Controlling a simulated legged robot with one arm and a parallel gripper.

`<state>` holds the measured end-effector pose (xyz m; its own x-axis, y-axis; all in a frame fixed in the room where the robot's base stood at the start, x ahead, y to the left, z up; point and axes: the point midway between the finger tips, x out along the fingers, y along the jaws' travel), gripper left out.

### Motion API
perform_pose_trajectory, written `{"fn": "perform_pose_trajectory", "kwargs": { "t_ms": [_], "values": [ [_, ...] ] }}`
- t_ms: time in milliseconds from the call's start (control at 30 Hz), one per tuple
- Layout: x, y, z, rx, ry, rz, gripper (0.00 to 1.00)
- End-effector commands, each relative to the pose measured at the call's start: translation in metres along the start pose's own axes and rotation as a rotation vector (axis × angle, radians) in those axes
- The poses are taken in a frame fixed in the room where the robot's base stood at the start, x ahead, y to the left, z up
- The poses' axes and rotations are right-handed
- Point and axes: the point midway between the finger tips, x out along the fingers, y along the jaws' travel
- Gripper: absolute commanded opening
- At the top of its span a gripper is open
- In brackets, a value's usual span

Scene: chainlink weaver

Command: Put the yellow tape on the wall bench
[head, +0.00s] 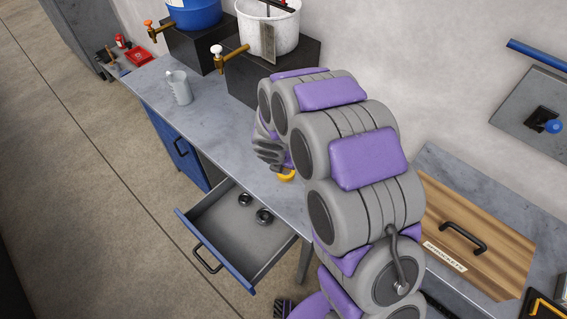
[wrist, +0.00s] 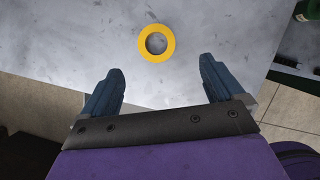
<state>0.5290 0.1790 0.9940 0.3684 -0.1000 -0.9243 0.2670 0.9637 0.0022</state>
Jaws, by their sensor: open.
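The yellow tape (wrist: 157,43) is a flat ring on the grey top of the bench (wrist: 85,35) along the wall. In the wrist view it lies just beyond my gripper (wrist: 161,70), whose two blue-grey fingers are spread and empty. In the head view the tape (head: 286,177) shows as a small yellow piece near the bench's front edge, partly hidden by my arm. The bench top (head: 225,125) runs left from there. My gripper (head: 268,152) is over the bench near the tape, mostly hidden by my wrist.
An open blue drawer (head: 235,240) sticks out below the bench, with two dark round things inside. A grey mug (head: 179,88), a blue tub (head: 194,12) and a white bucket (head: 268,28) stand further back. A wooden board with a handle (head: 480,240) is at right.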

Motion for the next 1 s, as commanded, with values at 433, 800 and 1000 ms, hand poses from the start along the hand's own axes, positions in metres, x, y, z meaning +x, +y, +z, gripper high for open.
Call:
{"fn": "perform_pose_trajectory", "kwargs": {
  "t_ms": [433,800,1000],
  "values": [
    [-0.023,-0.005,0.004,0.059,-0.005,-0.016,0.95],
    [-0.126,-0.143,0.018,0.935,-0.039,-0.207,0.95],
    [-0.186,-0.207,-0.019,1.473,-0.045,-0.336,0.95]
  ]
}}
